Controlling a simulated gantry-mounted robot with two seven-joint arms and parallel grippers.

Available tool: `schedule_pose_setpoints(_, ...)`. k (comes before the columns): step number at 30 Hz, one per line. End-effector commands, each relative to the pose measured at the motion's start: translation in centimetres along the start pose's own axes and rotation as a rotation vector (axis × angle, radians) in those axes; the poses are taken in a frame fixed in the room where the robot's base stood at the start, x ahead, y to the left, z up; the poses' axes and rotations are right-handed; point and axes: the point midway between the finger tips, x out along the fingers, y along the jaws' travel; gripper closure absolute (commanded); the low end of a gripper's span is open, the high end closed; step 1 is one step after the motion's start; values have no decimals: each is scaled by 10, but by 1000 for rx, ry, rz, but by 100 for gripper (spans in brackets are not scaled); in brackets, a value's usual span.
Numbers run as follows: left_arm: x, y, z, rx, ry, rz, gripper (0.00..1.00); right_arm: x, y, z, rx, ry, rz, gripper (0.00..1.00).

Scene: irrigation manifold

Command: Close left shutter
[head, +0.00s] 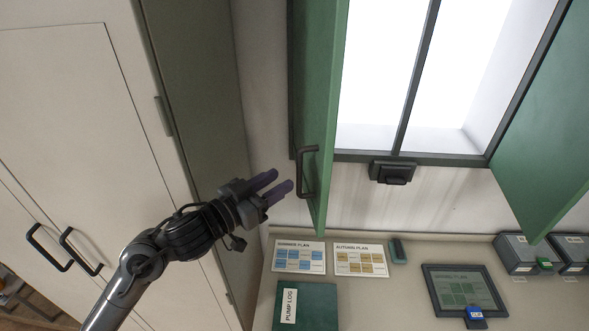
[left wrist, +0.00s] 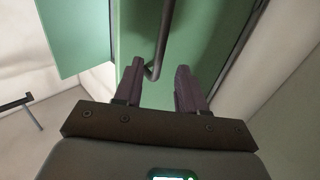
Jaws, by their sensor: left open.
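The left shutter (head: 322,105) is a green panel at the left of the bright window, swung open and seen nearly edge-on in the head view. Its dark bar handle (head: 303,172) is low on the face toward my arm. My left gripper (head: 284,180) is open, with purple fingers pointing at the handle from the left, a small gap away. In the left wrist view the lower end of the handle (left wrist: 153,71) appears between the two finger lines, nearer the left finger; contact is not seen. My right gripper is not in view.
The right shutter (head: 548,130) also stands open. A dark latch block (head: 393,172) sits under the window frame. Below, the counter holds plan cards (head: 300,257), a green pump log (head: 305,305), a tablet (head: 462,290) and grey boxes (head: 522,254). A tall cabinet (head: 75,120) stands left.

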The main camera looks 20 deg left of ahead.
Motion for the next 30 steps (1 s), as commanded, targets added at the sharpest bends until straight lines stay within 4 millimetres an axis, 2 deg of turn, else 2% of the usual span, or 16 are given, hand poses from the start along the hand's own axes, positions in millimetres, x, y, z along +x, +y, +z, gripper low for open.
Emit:
schedule_pose_setpoints(3,21,0,-2,-5,1,0,60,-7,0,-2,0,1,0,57)
schedule_pose_setpoints(10,48,0,-1,-3,-1,0,60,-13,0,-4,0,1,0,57)
schedule_pose_setpoints(15,58,0,0,-2,0,0,60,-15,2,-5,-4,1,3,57)
schedule_pose_setpoints(24,59,1,0,-1,0,0,60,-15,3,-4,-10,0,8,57)
schedule_pose_setpoints(25,59,1,0,0,0,0,61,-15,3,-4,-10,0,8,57)
schedule_pose_setpoints(30,59,0,0,-1,-1,0,88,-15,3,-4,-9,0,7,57)
